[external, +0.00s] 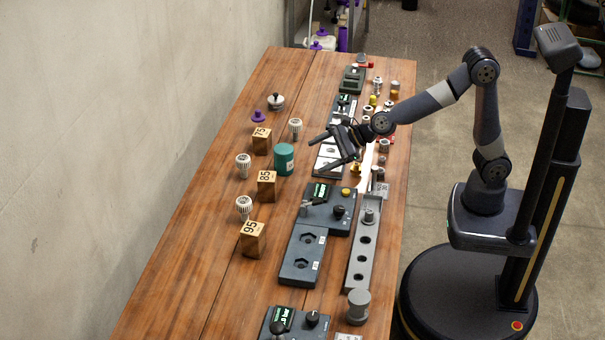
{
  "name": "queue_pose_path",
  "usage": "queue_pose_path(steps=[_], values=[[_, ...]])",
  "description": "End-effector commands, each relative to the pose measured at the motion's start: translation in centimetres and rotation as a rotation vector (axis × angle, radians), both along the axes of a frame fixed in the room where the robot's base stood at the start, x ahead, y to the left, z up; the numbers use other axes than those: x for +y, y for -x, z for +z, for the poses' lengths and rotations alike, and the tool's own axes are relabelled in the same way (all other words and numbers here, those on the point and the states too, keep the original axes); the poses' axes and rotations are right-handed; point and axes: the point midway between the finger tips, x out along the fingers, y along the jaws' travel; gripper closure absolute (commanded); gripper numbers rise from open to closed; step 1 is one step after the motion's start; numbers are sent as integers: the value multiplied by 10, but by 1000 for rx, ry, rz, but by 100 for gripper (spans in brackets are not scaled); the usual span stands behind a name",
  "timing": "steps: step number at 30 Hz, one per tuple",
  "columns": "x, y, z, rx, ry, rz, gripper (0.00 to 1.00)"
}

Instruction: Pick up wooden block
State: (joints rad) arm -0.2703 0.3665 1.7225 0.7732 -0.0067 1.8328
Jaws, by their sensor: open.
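Three wooden blocks stand on the left part of the table. The block marked 75 (262,143) is farthest, the block marked 85 (266,187) is in the middle, and the block marked 95 (253,243) is nearest. My gripper (318,155) is open, with its two dark fingers pointing left over the middle of the table. It is to the right of the blocks and apart from them, and I see nothing between its fingers.
A teal cylinder (284,159) stands between the blocks and my gripper. White ribbed pieces (243,165) stand beside the blocks. Dark devices with displays (325,205) and a grey rack with holes (362,252) line the right side. The table's (190,225) left strip is clear.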

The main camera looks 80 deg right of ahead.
Motion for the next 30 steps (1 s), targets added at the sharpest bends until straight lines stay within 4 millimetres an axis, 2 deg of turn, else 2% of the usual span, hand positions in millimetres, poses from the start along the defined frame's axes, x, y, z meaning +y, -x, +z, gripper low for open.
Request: queue_pose_path(steps=[1,3,6,9,14,24,30], values=[[7,-16,-16,-1,-97,-73,25],[12,-33,-24,-6,-224,-169,25],[17,-51,-32,-13,-369,-275,25],[20,-61,-36,-18,-457,-337,25],[22,-72,-40,-21,-504,-371,25],[27,-110,-55,-20,-501,-369,25],[29,-118,-59,-20,-500,-367,25]])
